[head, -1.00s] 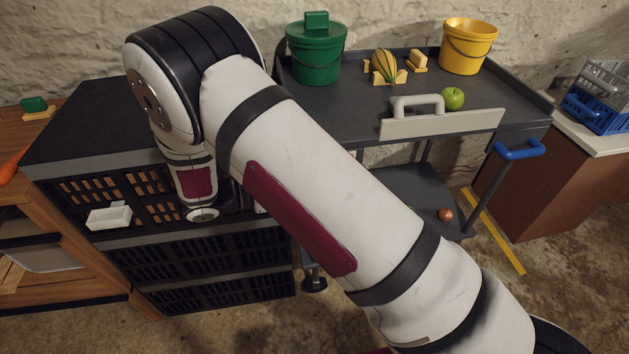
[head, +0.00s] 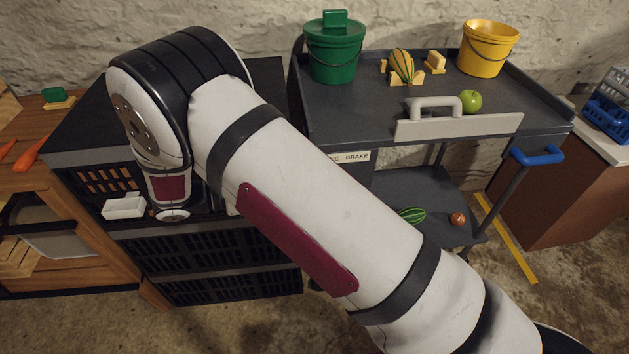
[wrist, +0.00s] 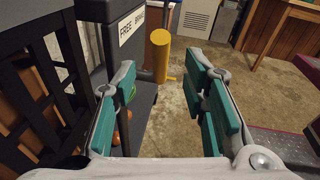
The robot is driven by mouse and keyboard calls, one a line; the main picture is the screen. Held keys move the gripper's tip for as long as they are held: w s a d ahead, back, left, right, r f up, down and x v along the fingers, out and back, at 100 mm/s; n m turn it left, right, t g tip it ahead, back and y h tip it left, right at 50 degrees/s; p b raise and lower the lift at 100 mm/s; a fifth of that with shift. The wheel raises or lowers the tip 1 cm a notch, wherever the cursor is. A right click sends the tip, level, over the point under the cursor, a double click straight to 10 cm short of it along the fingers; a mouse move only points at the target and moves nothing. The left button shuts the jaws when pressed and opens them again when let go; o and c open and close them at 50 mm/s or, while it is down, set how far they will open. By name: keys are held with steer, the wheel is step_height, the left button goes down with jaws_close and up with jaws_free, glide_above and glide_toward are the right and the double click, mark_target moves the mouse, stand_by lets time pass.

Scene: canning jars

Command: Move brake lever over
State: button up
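A white label reading "FREE" and "BRAKE" (wrist: 132,24) is on the dark cart's end in the wrist view. Its "BRAKE" end also shows in the head view (head: 352,157) beside my arm. A yellow upright cylinder (wrist: 160,56), apparently the brake lever's grip, stands just right of the label in the wrist view. In the head view my arm hides it. My gripper (wrist: 166,82) is open and empty, its teal-padded fingers wide apart. The cylinder appears ahead of the fingertips, between them and nearer the left finger. I cannot tell the distance.
A black slatted crate stack (head: 220,262) with a white tray (head: 124,207) stands left of the cart (head: 345,112). The cart top bears a green bucket (head: 334,58), a yellow bucket (head: 487,50) and an apple (head: 471,100). Open floor (wrist: 175,120) lies below the gripper.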

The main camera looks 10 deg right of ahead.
steer(key=shift+v, duration=2.1)
